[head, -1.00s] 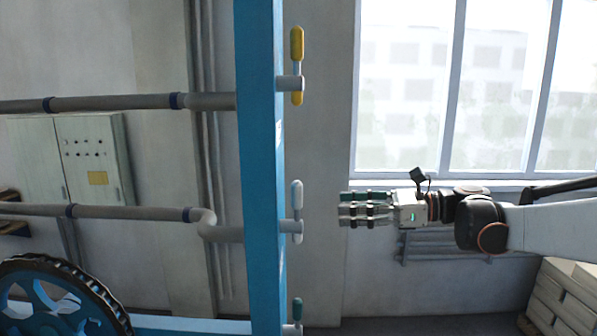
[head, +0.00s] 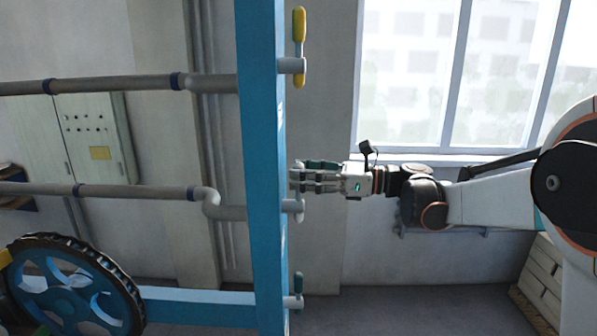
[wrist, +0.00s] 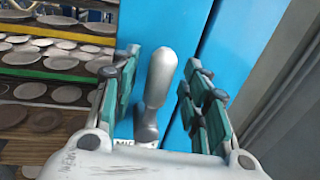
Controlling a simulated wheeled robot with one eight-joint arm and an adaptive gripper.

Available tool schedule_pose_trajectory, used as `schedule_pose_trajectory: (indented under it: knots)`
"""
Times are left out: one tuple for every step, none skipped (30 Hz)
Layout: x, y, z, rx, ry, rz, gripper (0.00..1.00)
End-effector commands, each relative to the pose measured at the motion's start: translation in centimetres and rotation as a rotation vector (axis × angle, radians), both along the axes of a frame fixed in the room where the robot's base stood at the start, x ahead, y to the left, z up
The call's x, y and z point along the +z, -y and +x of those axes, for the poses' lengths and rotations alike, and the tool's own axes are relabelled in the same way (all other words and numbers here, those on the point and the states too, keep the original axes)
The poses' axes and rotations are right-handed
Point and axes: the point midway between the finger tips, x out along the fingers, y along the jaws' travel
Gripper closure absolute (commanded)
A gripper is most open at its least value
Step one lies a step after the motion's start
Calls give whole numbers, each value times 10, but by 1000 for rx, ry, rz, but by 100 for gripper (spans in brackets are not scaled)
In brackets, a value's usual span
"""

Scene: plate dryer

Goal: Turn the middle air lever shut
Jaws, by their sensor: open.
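Three levers sit on the blue post (head: 262,140): a yellow one (head: 299,45) at the top, a grey-white middle one (head: 286,222) and a teal one (head: 299,287) at the bottom. My gripper (head: 300,176) is at the middle lever in the head view and covers its upper part. In the wrist view the middle lever (wrist: 160,80) stands upright between the two green-padded fingers of my gripper (wrist: 161,90). The gripper is open, with a gap showing on each side of the lever handle.
Grey pipes (head: 110,190) run to the post from the left. A blue wheel (head: 75,290) stands at lower left. Racks with several plates (wrist: 60,70) show left of the post in the wrist view.

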Motion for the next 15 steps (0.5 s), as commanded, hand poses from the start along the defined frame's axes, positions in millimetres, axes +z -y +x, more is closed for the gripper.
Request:
schedule_pose_trajectory:
  knots:
    - [1, -6, 1, 2, 0, 0, 58]
    - [1, -8, 1, 2, 0, 0, 58]
    - [0, -10, 1, 2, 0, 0, 58]
    - [0, -12, 2, 1, 0, 0, 58]
    - [0, -13, 2, 1, 0, 0, 58]
    - [0, -14, 2, 0, 0, 0, 58]
    - [0, -14, 3, 0, 0, 0, 58]
    - [0, -14, 3, 0, 0, 0, 58]
    - [0, -14, 3, 0, 0, 0, 58]
    - [0, -14, 3, 0, 0, 0, 58]
    - [0, -14, 3, 0, 0, 0, 58]
    - [0, -14, 3, 0, 0, 0, 58]
    - [0, -14, 3, 0, 0, 0, 58]
    - [0, -14, 3, 0, 0, 0, 58]
    - [0, -14, 3, 0, 0, 0, 65]
